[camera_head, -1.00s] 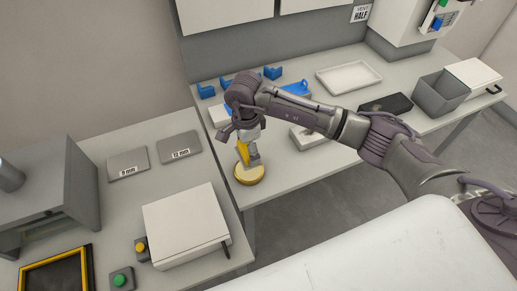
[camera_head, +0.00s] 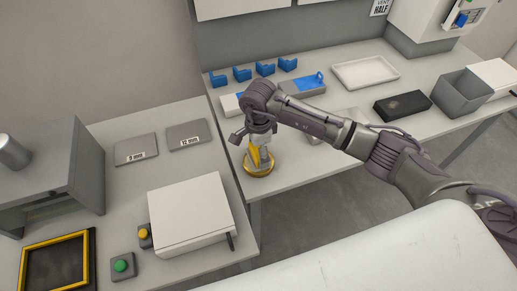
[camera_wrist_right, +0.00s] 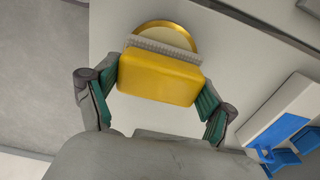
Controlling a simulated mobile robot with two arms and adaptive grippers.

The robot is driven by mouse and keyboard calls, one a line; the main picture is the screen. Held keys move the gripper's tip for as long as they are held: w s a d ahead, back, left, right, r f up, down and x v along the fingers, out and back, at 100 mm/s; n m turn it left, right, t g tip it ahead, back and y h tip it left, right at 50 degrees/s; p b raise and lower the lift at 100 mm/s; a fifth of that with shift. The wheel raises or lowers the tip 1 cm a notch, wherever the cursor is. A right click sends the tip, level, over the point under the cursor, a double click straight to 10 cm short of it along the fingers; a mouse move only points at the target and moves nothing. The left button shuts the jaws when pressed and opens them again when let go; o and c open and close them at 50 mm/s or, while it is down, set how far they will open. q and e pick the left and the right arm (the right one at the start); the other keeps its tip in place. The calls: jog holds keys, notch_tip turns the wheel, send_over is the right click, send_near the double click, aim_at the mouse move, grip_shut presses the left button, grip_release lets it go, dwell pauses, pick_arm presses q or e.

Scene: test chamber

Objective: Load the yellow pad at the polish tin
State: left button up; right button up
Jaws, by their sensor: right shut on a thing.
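The yellow pad (camera_head: 263,160), a block with a pale bristly or fibrous face, is held between the fingers of my right gripper (camera_head: 260,150). In the right wrist view the pad (camera_wrist_right: 160,77) spans between the green-lined fingertips. The round polish tin (camera_head: 249,171), gold-rimmed, sits on the back bench near its left front corner. The pad is at the tin and overlaps it in both views; I cannot tell whether they touch. In the right wrist view the tin (camera_wrist_right: 170,25) shows partly behind the pad's pale face. My left gripper is not in view.
Several blue holders (camera_head: 242,74) stand behind a pale block with blue parts (camera_head: 312,83). A white tray (camera_head: 365,72), a black box (camera_head: 403,104) and a grey bin (camera_head: 462,95) are to the right. A white lidded box (camera_head: 190,215) and push buttons (camera_head: 122,265) are on the left bench.

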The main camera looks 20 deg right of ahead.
jog(key=shift+f+b, duration=0.5)
jog(key=shift+b, duration=0.05)
dwell(0.8)
jog(key=shift+s+f, duration=0.1)
dwell(1.6)
jog(key=shift+r+p, duration=1.4)
jog(key=shift+r, duration=2.2)
